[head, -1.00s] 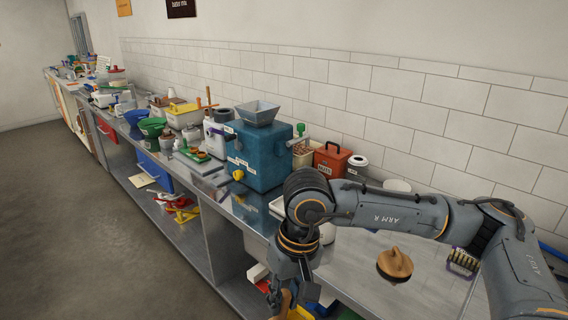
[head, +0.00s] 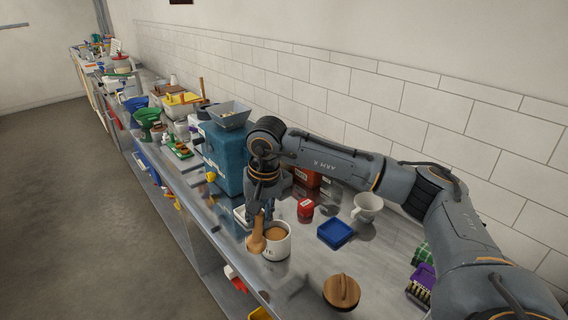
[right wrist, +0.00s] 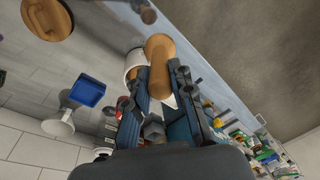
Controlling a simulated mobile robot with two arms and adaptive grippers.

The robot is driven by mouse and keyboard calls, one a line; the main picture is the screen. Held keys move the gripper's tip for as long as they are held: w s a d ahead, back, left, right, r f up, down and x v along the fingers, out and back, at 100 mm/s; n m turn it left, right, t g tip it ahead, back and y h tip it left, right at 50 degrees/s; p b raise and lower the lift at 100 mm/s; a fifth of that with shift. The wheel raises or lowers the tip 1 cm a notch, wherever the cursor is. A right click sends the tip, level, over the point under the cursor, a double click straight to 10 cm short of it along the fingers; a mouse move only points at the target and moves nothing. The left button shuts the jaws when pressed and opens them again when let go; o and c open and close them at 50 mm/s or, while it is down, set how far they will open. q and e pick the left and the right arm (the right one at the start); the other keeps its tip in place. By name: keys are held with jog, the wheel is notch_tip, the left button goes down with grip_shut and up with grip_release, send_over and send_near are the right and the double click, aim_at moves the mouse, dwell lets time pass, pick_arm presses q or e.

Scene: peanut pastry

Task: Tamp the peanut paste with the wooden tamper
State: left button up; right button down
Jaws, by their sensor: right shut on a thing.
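The wooden tamper (head: 257,238) is light brown with a rounded end, and my right gripper (head: 262,216) is shut on it. In the head view it overlaps the left rim of a white pot (head: 281,255) holding tan peanut paste (head: 276,233). In the right wrist view the tamper (right wrist: 160,55) lies between the fingers (right wrist: 166,85), with the white pot (right wrist: 131,62) partly hidden behind it. I cannot tell whether the tamper touches the pot. My left gripper is not in view.
A blue tray (head: 335,233), a red tin (head: 305,209) and a white cup (head: 367,208) stand right of the pot. A round wooden lid (head: 342,291) lies nearer. A blue machine (head: 228,172) stands behind left. The counter's front edge is close to the pot.

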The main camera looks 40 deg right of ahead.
jog(key=w+d+r+m+h+p, duration=0.1)
jog(key=w+d+r+m+p, duration=0.3)
jog(key=d, duration=0.3)
pick_arm(q)
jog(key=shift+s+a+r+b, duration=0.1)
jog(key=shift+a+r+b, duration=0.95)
jog(key=shift+b, duration=0.8)
pick_arm(e)
jog(key=shift+n, duration=0.4)
jog(key=shift+w+d+f, duration=0.1)
jog(key=shift+w+f, duration=0.05)
jog(key=shift+f, duration=0.8)
jog(key=shift+w+d+f, duration=0.1)
jog(key=shift+d+f, duration=0.05)
jog(key=shift+f, duration=0.75)
jog(key=shift+w+d+f, duration=0.1)
jog(key=shift+w+f, duration=0.05)
jog(key=shift+f, duration=0.8)
pick_arm(q)
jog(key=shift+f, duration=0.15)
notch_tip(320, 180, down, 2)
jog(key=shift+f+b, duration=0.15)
jog(key=shift+b, duration=1.05)
pick_arm(e)
notch_tip(320, 180, down, 3)
jog(key=shift+s+a+f, duration=0.1)
jog(key=shift+f, duration=0.1)
jog(key=shift+r, duration=0.1)
